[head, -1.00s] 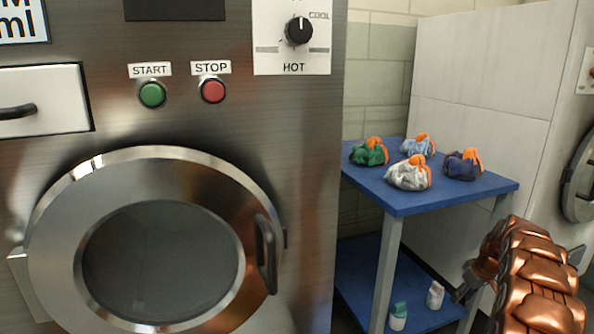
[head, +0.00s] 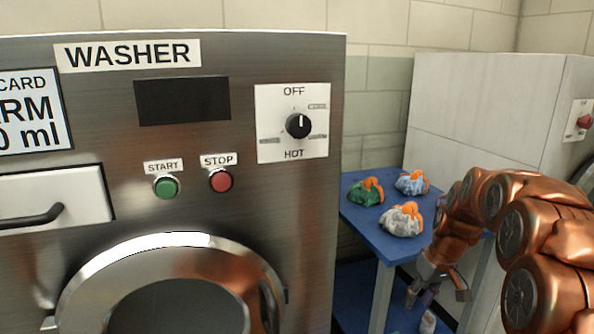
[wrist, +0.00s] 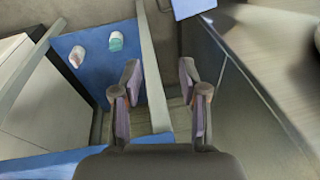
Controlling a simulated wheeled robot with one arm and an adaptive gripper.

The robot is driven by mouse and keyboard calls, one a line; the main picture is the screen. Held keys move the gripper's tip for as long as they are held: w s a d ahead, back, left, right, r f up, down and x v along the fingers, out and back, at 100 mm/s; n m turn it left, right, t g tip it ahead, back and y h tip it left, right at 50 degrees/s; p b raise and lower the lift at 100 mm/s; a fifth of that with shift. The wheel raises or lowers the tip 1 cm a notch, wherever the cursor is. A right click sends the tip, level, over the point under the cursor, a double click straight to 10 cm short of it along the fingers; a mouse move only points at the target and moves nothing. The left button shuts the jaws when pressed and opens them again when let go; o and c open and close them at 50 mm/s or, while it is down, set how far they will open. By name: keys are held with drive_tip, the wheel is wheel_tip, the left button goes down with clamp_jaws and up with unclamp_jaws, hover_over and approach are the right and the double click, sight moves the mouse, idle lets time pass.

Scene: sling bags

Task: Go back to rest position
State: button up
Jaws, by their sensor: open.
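My gripper (head: 437,291) hangs at the lower right in the head view, in front of the blue table, at the end of my copper-coloured arm. In the wrist view my gripper (wrist: 160,108) has its two fingers spread apart with nothing between them. Beneath it show a grey table leg and the floor.
The steel washer (head: 320,200) fills the left. Green (head: 366,192), light blue (head: 412,183) and white (head: 402,220) bags sit on the blue table (head: 357,218). Two small bottles stand on its lower shelf (wrist: 75,75). A pale cabinet (head: 480,110) stands behind.

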drive_tip(key=s+a+r+m+g+p, duration=0.1)
drive_tip(key=s+a+r+p, duration=0.35)
drive_tip(key=s+r, duration=0.3)
drive_tip(key=s+a+r+p, duration=0.45)
drive_tip(key=s+r, duration=0.25)
drive_tip(key=s, duration=0.2)
drive_tip(key=s+r+m+h+p, duration=0.1)
drive_tip(key=s+r+p, duration=0.3)
drive_tip(key=s, duration=0.6)
drive_tip(key=s+a+r+g+h+p, duration=0.1)
drive_tip(key=s+r+p, duration=0.4)
drive_tip(key=s+p, duration=0.3)
drive_tip(key=shift+s+a+m+g, duration=0.3)
drive_tip(key=shift+s+m, duration=0.1)
drive_tip(key=shift+s, duration=0.7)
